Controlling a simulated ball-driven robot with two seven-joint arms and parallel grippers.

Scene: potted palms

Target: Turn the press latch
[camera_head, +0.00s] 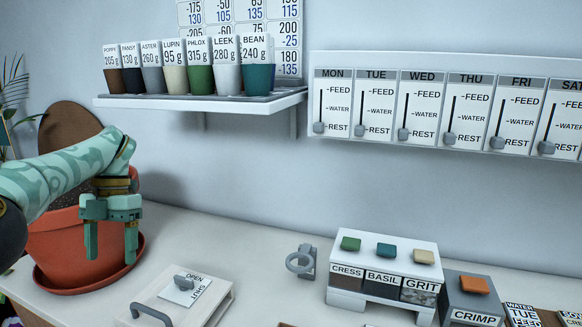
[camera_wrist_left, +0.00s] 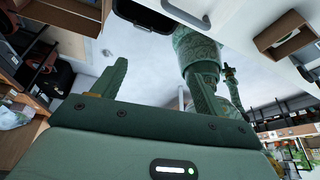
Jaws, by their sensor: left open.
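The press latch (camera_head: 183,283) is a small grey knob on a white label marked OPEN and SHUT. It sits on a pale flat press (camera_head: 216,301) with a grey curved handle (camera_head: 150,312), at the bottom left of the head view. I cannot tell for sure which word the latch points to. My left gripper (camera_head: 111,243) is open and empty, fingers downward, in front of the terracotta pot and apart from the latch, above and to its left. The left wrist view shows its two fingers (camera_wrist_left: 158,92) spread with nothing between them. My right gripper does not show in the head view.
A terracotta pot (camera_head: 60,250) on a saucer (camera_head: 85,285) stands close behind my left gripper. A grey ring holder (camera_head: 301,262), a white button stand (camera_head: 345,280) and a CRIMP box (camera_head: 473,298) are to the right. A shelf (camera_head: 205,104) with labelled cups hangs above.

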